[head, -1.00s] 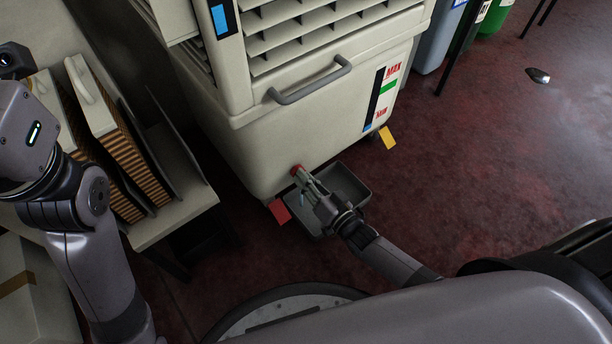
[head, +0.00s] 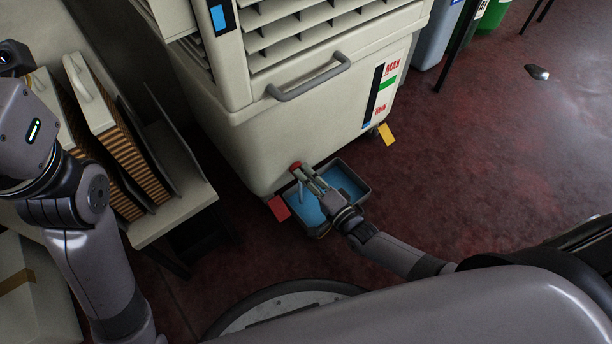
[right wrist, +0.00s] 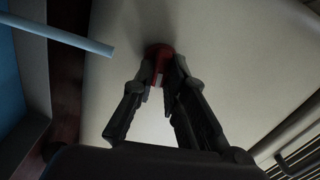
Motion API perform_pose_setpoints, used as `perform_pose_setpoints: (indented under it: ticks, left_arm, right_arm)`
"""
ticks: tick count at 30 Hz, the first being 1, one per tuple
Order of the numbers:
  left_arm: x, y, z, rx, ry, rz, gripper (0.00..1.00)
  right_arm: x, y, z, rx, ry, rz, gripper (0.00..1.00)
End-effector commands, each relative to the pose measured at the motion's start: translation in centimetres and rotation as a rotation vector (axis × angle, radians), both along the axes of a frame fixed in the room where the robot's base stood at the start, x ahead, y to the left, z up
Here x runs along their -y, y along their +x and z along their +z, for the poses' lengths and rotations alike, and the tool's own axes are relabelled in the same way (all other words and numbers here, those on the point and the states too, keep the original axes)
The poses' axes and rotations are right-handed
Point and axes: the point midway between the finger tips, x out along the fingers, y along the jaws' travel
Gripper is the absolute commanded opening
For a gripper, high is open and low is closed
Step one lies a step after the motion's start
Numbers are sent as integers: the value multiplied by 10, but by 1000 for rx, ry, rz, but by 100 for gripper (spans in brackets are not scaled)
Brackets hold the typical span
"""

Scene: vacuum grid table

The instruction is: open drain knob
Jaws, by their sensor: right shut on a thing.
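The red drain knob (head: 296,166) sits low on the front of the beige cooler (head: 240,150). My right gripper (head: 304,174) is shut on the knob. In the right wrist view its fingers (right wrist: 163,80) close around the red knob (right wrist: 158,52), which they partly hide. A pale stream of water (head: 301,192) falls beside the gripper into the grey tray (head: 363,183) on the floor, and blue water (head: 343,180) covers the tray's bottom. The stream also shows in the right wrist view (right wrist: 70,38). My left arm is at the left edge; its gripper is out of view.
A side table (head: 170,222) with several upright folders or filter panels (head: 115,140) stands left of the cooler. A red tag (head: 279,208) and a yellow tag (head: 387,135) sit at the cooler's base. Bins (head: 440,40) stand behind. The red floor to the right is mostly clear.

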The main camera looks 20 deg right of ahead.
Motion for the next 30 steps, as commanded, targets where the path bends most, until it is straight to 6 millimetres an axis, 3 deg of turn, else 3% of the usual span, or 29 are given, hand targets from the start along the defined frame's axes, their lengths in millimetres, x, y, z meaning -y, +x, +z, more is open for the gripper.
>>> perform_pose_setpoints:
  ticks: [12, 26, 27, 30]
  left_arm:
    - [0, -4, 4, 15, 1, 2, 43]
    - [0, -4, 4, 18, -1, 1, 43]
    - [0, -4, 4, 17, -1, 2, 43]
    - [0, -4, 3, 16, -2, 1, 43]
  right_arm:
    - [1, 0, -2, -51, 132, 0, 0]
    - [1, 0, -2, -55, 143, -1, 0]
    - [1, 0, -2, -55, 142, -1, 15]
    - [1, 0, -2, -55, 142, -1, 22]
